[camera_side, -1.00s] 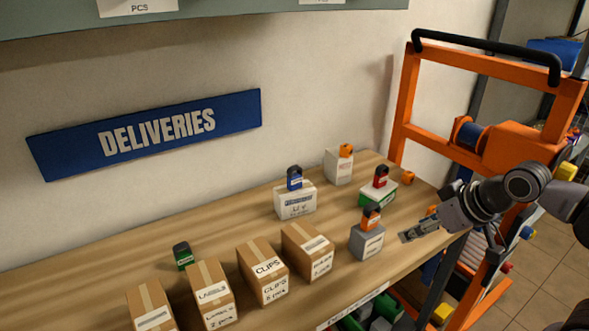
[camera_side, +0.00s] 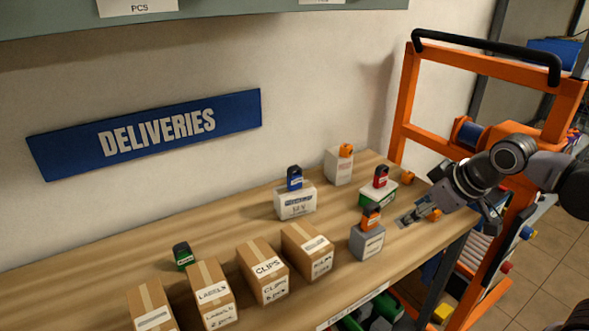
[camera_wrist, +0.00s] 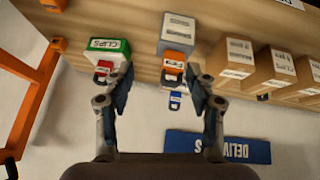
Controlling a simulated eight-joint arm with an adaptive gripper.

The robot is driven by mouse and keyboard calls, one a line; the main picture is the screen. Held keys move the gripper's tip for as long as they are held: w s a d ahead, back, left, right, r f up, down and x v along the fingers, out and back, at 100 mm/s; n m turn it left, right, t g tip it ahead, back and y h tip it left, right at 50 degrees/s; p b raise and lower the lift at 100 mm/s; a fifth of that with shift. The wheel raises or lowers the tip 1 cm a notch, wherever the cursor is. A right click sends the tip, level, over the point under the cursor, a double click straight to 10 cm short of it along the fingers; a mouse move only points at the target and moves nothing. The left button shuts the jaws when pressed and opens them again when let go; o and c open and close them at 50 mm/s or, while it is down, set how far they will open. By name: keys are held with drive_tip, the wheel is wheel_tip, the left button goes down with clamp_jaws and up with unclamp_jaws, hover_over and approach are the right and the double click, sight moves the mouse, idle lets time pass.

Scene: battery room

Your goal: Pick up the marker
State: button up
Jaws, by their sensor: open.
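I cannot make out a marker in either view. My gripper (camera_side: 416,213) is over the right end of the wooden shelf (camera_side: 235,228) in the side view. In the wrist view my gripper (camera_wrist: 161,82) has its two fingers spread apart with nothing held between them. Beyond the gap are a grey box (camera_wrist: 178,30) and an orange padlock-like item (camera_wrist: 179,60). The same grey box (camera_side: 367,243) stands left of my gripper in the side view, with the orange item (camera_side: 371,217) on top.
A green-and-white box (camera_side: 377,193) with a red padlock-like item (camera_side: 381,176) stands behind the grey box. White boxes are farther back. Several cardboard boxes (camera_side: 263,270) line the front edge. An orange frame (camera_side: 480,70) rises at right. The shelf's left rear is mostly clear.

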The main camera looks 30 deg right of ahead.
drive_tip(key=w+d+r+n+g+h, duration=0.1)
drive_tip(key=w+d+r+n, duration=0.1)
drive_tip(key=w+r+n, duration=0.45)
drive_tip(key=w+d+r+n+g+h, duration=0.15)
drive_tip(key=w+n, duration=0.25)
drive_tip(key=w, duration=0.6)
drive_tip(key=n+g+h, duration=0.2)
drive_tip(key=n+h, duration=0.1)
drive_tip(key=n, duration=0.7)
approach(346, 146)
drive_tip(key=shift+x, duration=5.2)
drive_tip(key=shift+d, duration=0.1)
drive_tip(key=c, duration=1.1)
